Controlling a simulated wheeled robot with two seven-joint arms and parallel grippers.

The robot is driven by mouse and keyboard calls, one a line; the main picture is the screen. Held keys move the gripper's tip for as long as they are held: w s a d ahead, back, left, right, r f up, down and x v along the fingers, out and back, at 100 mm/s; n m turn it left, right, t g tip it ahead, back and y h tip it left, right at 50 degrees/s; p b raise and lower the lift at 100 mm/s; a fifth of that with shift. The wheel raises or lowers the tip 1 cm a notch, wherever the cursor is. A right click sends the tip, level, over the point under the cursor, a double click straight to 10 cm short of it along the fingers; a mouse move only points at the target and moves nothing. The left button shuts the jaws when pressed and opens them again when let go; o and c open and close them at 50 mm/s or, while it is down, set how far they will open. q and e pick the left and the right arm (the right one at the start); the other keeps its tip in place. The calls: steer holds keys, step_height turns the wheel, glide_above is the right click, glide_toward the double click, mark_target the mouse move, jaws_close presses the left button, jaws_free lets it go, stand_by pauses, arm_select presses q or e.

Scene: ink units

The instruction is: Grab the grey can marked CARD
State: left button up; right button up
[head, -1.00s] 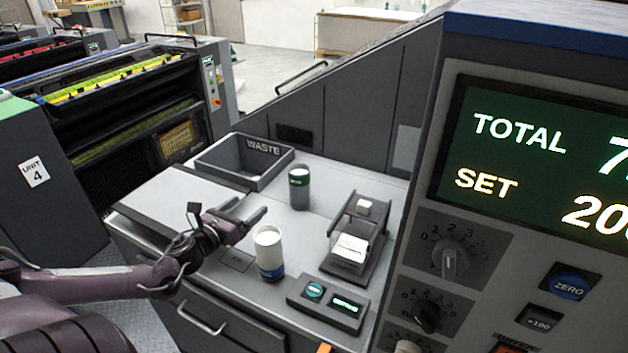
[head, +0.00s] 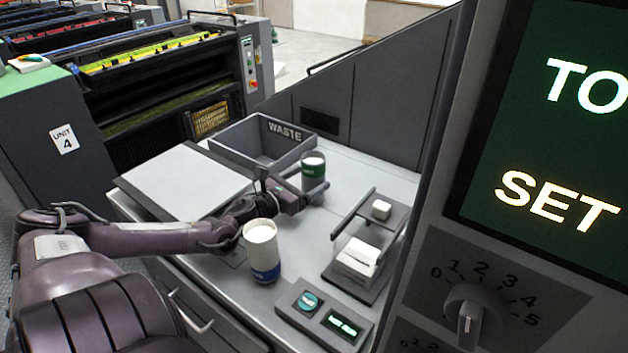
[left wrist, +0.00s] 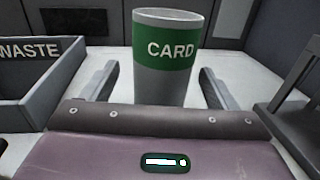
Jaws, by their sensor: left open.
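The grey can marked CARD (head: 313,171) stands upright on the counter, just right of the waste bin. In the left wrist view the can (left wrist: 164,75) shows its green band and white CARD lettering. My left gripper (head: 309,190) is open and close to the can. In the left wrist view its two fingers (left wrist: 157,88) stand apart, one on each side of the can's lower part. The palm hides the can's base, and I cannot tell whether either finger touches it. My right gripper is not in view.
A white can with a blue base (head: 262,251) stands close beside my left wrist. The grey WASTE bin (head: 228,155) is at the back left. A grey holder with white blocks (head: 384,262) and a small button box (head: 322,317) stand to the right, before the large console (head: 440,200).

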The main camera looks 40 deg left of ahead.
mark_target(320, 154)
arm_select(q)
steer(key=w, duration=0.3)
steer(key=shift+d, duration=0.15)
steer(key=shift+w, duration=0.55)
steer(key=shift+w+d, duration=0.1)
steer(key=shift+c, duration=0.4)
steer(key=c, duration=1)
steer(key=shift+c, duration=0.2)
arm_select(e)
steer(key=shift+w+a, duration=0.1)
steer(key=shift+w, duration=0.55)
arm_select(q)
steer(key=shift+r, duration=0.1)
step_height(320, 154, up, 9)
steer(key=shift+r+p, duration=0.1)
steer(key=shift+p, duration=0.5)
step_height(320, 154, up, 11)
steer(key=p, duration=0.8)
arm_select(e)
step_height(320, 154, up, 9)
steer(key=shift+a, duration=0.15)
